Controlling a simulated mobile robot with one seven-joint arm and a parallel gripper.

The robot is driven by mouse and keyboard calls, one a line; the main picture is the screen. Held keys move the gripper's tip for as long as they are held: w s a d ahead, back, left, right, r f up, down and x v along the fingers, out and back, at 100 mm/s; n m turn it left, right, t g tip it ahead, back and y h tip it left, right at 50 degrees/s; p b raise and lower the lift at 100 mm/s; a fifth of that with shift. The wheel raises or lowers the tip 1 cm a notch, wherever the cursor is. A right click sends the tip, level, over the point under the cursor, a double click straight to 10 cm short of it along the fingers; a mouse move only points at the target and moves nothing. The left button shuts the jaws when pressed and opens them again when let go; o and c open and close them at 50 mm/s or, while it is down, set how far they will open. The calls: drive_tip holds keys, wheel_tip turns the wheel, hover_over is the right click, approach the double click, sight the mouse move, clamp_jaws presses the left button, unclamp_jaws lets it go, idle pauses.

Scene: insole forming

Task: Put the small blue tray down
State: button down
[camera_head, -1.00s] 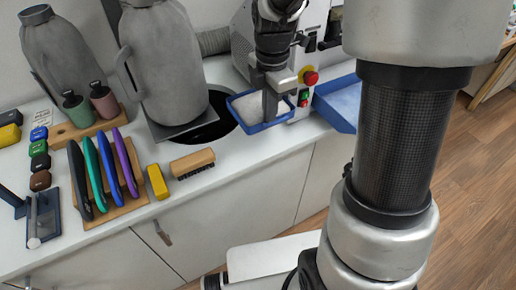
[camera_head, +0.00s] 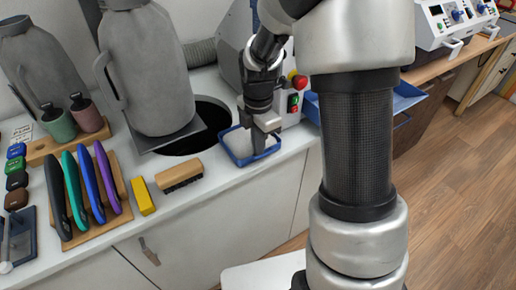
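The small blue tray (camera_head: 256,159) is near the front edge of the white counter, right of the wooden brush. It holds pale white material. My gripper (camera_head: 260,150) points down over the tray's right part and appears closed on its wall; the fingertips are partly hidden. I cannot tell whether the tray's underside touches the counter.
A round dark opening (camera_head: 207,122) lies left of and behind the tray. A wooden brush (camera_head: 179,175) and yellow block (camera_head: 143,196) are on the left. A machine with a red button (camera_head: 300,81) stands behind. A larger blue tray (camera_head: 407,96) is partly hidden by my arm.

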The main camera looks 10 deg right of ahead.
drive_tip(key=shift+r, duration=0.1)
drive_tip(key=shift+f, duration=0.2)
drive_tip(key=c, duration=2)
unclamp_jaws()
